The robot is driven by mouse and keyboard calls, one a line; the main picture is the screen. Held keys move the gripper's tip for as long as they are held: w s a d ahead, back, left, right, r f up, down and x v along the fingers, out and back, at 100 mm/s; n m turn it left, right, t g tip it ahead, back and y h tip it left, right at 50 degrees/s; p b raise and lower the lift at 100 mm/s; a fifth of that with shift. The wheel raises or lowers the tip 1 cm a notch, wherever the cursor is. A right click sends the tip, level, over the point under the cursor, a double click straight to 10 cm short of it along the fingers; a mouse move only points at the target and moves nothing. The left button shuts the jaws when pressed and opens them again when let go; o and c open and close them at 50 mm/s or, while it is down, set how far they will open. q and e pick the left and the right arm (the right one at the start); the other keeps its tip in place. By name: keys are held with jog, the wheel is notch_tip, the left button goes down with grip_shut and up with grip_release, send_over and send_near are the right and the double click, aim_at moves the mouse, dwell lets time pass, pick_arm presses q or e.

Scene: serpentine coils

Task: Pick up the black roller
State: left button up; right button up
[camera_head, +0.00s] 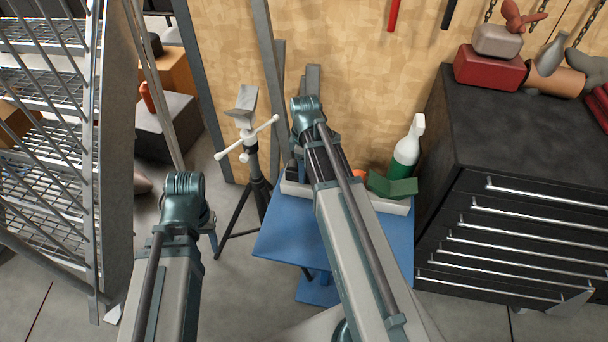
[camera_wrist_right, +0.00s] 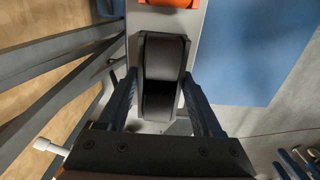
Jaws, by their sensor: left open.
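The black roller (camera_wrist_right: 162,75) shows in the right wrist view, at the end of a pale tray (camera_wrist_right: 202,25). My right gripper (camera_wrist_right: 161,74) has one finger on each side of it. The fingertips lie close against both its sides, with no clear gap. In the head view my right arm reaches over the blue table and hides the right gripper and most of the roller. My left gripper (camera_head: 212,238) hangs left of the table, mostly hidden behind its own wrist. It is open and away from the roller.
The blue table (camera_head: 280,235) carries the pale tray, with an orange thing (camera_head: 359,175), a green block (camera_head: 391,186) and a green-and-white bottle (camera_head: 406,150). A tripod stand (camera_head: 248,140) is left of it. A black drawer cabinet (camera_head: 500,220) stands right, a wire rack (camera_head: 45,130) far left.

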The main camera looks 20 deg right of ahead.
grip_shut()
dwell(0.4)
notch_tip(320, 180, up, 10)
jog(key=p, duration=1)
jog(key=shift+w+a, duration=0.1)
jog(key=shift+a, duration=0.05)
